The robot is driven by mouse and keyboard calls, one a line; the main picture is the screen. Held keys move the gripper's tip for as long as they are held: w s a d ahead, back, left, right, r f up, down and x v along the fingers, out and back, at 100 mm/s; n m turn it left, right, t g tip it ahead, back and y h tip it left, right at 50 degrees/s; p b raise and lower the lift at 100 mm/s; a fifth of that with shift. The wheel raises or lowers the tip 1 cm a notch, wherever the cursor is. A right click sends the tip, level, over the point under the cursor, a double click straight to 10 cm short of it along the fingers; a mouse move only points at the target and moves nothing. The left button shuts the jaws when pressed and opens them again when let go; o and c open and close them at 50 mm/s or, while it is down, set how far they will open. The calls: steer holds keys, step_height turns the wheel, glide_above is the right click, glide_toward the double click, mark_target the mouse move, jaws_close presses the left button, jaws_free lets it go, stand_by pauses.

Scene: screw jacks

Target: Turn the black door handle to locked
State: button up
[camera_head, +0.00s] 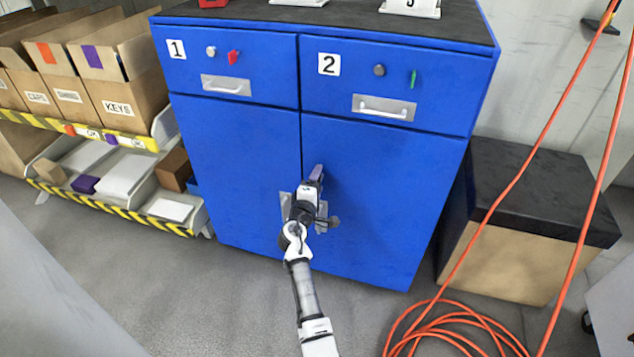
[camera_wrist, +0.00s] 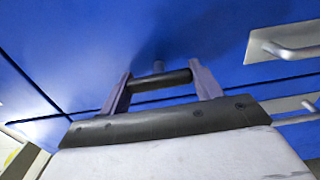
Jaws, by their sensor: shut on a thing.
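The blue cabinet (camera_head: 375,160) has two drawers above two doors. My gripper (camera_head: 316,173) is in front of the right door, near the seam between the doors. In the wrist view, the fingers of my gripper (camera_wrist: 160,74) stand on both sides of the black door handle (camera_wrist: 160,80). The handle's dark bar spans the gap between the fingers and appears held at its two ends. A small grey stem shows just behind the bar, against the blue door. In the head view my gripper hides the handle, so I cannot tell its angle against the door there.
Silver pull plates (camera_head: 285,206) sit on the doors beside my wrist. Drawers 1 and 2 are shut, with bar pulls (camera_head: 384,108). A shelf of boxes (camera_head: 125,100) stands left. A black-topped box (camera_head: 530,200) and orange cable (camera_head: 450,305) are right.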

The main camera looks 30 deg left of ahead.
steer(key=shift+a+r, duration=0.1)
steer(key=shift+r, duration=0.05)
steer(key=o, duration=1)
steer(key=shift+s, duration=0.1)
steer(key=p+v, duration=0.1)
steer(key=v, duration=1.2)
steer(key=shift+s+p, duration=0.3)
